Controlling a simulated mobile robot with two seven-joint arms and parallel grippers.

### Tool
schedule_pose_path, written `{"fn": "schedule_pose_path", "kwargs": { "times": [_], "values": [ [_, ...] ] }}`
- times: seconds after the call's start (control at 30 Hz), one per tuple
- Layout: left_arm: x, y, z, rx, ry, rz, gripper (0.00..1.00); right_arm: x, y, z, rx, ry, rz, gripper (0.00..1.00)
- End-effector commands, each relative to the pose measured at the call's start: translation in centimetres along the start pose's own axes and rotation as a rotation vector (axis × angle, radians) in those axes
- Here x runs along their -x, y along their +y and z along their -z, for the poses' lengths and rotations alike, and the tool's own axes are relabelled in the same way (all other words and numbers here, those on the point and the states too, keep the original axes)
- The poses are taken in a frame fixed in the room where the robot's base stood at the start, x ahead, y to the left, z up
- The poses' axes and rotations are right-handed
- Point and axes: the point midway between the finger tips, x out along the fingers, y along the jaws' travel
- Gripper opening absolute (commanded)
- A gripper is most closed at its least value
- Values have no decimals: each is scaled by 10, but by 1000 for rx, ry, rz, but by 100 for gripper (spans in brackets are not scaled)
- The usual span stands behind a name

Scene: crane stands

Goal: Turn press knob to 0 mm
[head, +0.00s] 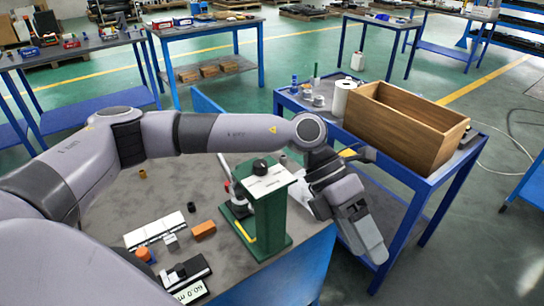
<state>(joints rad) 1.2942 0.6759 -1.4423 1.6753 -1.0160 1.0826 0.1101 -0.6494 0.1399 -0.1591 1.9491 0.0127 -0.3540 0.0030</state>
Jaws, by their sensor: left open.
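The green press (270,212) stands upright near the right edge of my grey worktable. On its top is a pale plate with small print, too small to read, and a round black knob (260,166). A small display (190,292) at the table's front reads about 60.0 mm, partly cut off by my arm. My left gripper (362,232) is open, to the right of the press and apart from the knob, pointing down and right. My right gripper is not in view.
A white block set (154,231), an orange block (203,230) and a black-and-white device (184,272) lie left of the press. A blue bench (428,181) at the right carries a wooden box (405,125) and a white roll (343,98). Floor is clear at the lower right.

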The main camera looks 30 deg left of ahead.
Motion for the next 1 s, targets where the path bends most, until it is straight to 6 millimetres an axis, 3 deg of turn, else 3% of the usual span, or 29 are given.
{"fn": "schedule_pose_path", "kwargs": {
  "times": [0.2,0.4,0.5,0.6,0.7,1.0],
  "values": [
    [97,56,11,-23,121,-417,59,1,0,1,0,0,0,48],
    [189,83,28,40,189,-710,59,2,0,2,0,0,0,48],
    [220,88,36,74,206,-800,59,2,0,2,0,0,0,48],
    [239,90,42,98,216,-851,59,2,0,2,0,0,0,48],
    [245,93,46,111,223,-872,59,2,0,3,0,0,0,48],
    [219,124,56,111,225,-873,59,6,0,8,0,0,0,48]
  ]
}}
